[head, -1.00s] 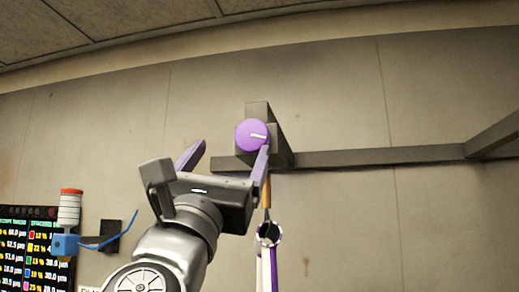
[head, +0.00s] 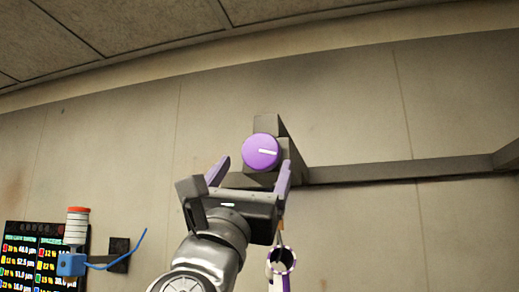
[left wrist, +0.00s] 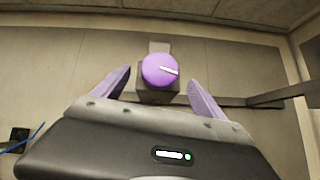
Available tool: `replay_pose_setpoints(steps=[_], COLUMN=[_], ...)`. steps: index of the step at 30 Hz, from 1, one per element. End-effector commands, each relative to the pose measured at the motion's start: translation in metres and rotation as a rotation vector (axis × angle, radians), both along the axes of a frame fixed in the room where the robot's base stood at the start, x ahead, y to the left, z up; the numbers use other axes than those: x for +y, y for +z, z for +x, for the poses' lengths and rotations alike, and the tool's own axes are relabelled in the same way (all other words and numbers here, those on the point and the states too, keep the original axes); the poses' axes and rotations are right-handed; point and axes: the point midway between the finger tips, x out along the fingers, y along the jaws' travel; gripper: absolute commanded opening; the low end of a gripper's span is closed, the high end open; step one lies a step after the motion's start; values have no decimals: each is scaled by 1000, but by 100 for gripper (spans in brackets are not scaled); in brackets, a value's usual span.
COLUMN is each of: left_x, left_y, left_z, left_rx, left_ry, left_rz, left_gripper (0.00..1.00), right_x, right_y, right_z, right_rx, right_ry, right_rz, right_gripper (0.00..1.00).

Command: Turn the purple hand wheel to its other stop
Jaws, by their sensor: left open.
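The purple hand wheel (head: 261,152) is a round disc with a white pointer mark, set on the front of a grey block (head: 268,124) on the wall. The mark points right and is nearly level in the head view. In the left wrist view the wheel (left wrist: 160,70) lies between the two finger tips, beyond them, and its mark tilts slightly down to the right. My left gripper (head: 253,168) is open, with purple fingers just below and to either side of the wheel. I cannot tell whether they touch it. My right gripper is not in view.
A grey rail (head: 400,170) runs right from the block along the wall. A purple and white ring-ended item (head: 282,262) hangs below, close to my left gripper. At the lower left are a dark display (head: 30,258) and a blue fitting with a white, red-topped cylinder (head: 76,228).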

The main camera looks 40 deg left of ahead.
Motion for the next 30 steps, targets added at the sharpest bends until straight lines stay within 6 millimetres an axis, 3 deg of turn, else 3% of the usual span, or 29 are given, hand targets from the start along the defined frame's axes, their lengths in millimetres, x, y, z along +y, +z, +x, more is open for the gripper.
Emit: replay_pose_setpoints(steps=[6, 19, 30], left_x=[7, 10, 10], left_y=[28, 32, 33], left_z=[24, 32, 31], left_rx=[1, -1, -1], left_ry=[0, 0, 0], left_rz=[0, -1, -1], left_gripper=[82, 82, 52], right_x=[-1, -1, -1], right_y=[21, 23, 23], right_z=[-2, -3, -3], right_rx=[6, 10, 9], right_ry=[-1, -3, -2], right_rz=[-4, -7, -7], right_gripper=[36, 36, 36])
